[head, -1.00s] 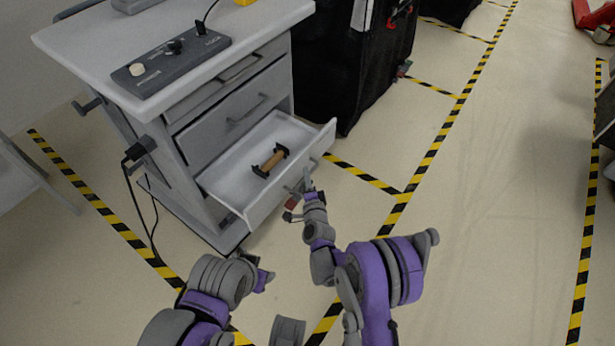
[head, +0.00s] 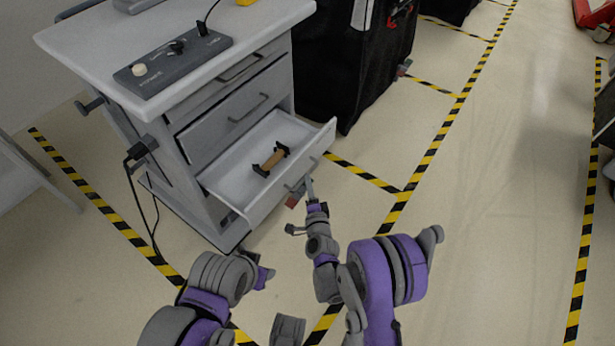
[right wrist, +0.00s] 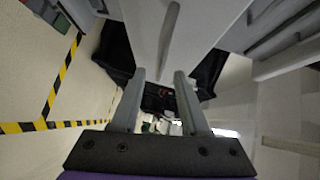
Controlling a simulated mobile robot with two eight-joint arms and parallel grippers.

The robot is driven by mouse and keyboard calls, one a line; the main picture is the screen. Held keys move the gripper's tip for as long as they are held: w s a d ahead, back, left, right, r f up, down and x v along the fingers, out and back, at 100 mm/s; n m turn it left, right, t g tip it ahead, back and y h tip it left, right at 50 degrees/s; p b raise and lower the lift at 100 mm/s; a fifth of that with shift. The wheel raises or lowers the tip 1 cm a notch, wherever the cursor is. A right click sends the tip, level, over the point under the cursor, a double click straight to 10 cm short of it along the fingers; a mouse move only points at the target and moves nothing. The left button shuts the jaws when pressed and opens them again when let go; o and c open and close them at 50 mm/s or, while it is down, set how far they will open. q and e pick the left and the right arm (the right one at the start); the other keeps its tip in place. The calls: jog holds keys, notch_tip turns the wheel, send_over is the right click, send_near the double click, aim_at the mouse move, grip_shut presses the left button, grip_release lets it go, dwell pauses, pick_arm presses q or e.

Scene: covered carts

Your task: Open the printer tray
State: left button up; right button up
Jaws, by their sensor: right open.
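The printer tray appears as the lowest drawer (head: 290,200) of a grey-white cabinet. It is pulled well out, and a brown roller (head: 272,160) with black ends lies inside. My right gripper (head: 301,193) is just in front of the drawer's front panel. In the right wrist view, its two fingers (right wrist: 160,85) are apart with nothing between them. The drawer's handle bar (right wrist: 169,38) shows beyond the fingertips, with a visible gap. My left arm's end (head: 263,279) is low in the head view, in front of the cabinet, and its fingers cannot be made out.
Two upper drawers (head: 235,115) are shut. A control box (head: 172,62) with knobs sits on the cabinet top (head: 90,40). A black covered cart (head: 345,70) stands right behind the drawer.

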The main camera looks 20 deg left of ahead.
jog(key=v, duration=0.6)
jog(key=shift+p, duration=0.3)
